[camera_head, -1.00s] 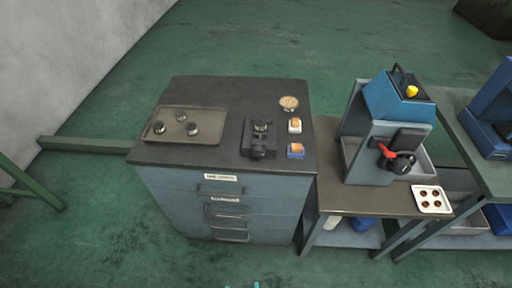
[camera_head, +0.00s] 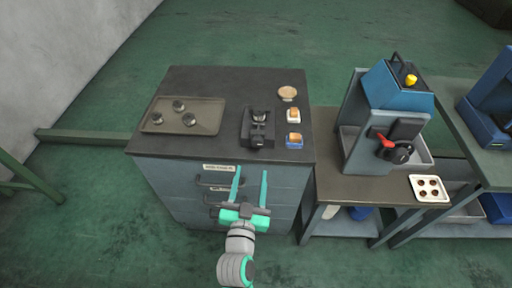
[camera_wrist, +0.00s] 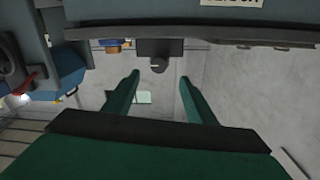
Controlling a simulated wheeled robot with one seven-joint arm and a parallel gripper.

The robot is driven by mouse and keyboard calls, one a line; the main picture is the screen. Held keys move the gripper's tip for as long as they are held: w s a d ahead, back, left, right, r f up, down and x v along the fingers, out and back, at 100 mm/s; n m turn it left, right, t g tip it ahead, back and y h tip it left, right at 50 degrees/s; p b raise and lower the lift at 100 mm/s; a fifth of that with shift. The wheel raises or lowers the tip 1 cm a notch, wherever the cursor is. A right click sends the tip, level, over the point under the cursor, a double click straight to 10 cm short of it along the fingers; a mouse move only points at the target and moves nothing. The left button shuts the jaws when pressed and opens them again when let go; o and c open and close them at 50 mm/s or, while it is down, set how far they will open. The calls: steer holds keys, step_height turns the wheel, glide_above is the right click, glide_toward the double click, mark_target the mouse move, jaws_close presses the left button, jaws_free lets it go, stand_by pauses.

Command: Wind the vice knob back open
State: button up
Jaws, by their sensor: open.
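The small dark vice (camera_head: 258,128) sits near the front edge of the cabinet top, right of its middle. Its knob (camera_head: 257,142) faces the front edge. A dark block with a round knob, which looks like the vice (camera_wrist: 158,50), shows in the wrist view, beyond my fingertips. My gripper (camera_head: 250,172) is in front of the cabinet drawers, below the top's front edge, with its two green fingers apart and nothing between them. In the wrist view my gripper (camera_wrist: 158,76) is also open and empty, apart from the knob.
A tray (camera_head: 209,129) with several round metal parts lies left of the vice. Two small orange-topped blocks (camera_head: 293,115) (camera_head: 294,139) and a round dish (camera_head: 288,93) lie right of it. A blue machine (camera_head: 392,100) stands on the bench at right. Drawer handles (camera_head: 214,181) jut from the cabinet front.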

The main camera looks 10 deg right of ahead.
mark_target(257, 144)
steer(key=x, duration=0.9)
steer(key=shift+w+d+r, duration=0.2)
steer(key=shift+d, duration=0.05)
steer(key=shift+w+d, duration=0.15)
steer(key=shift+w, duration=0.8)
steer(key=shift+s, duration=0.1)
steer(key=shift+c, duration=0.4)
steer(key=c, duration=1)
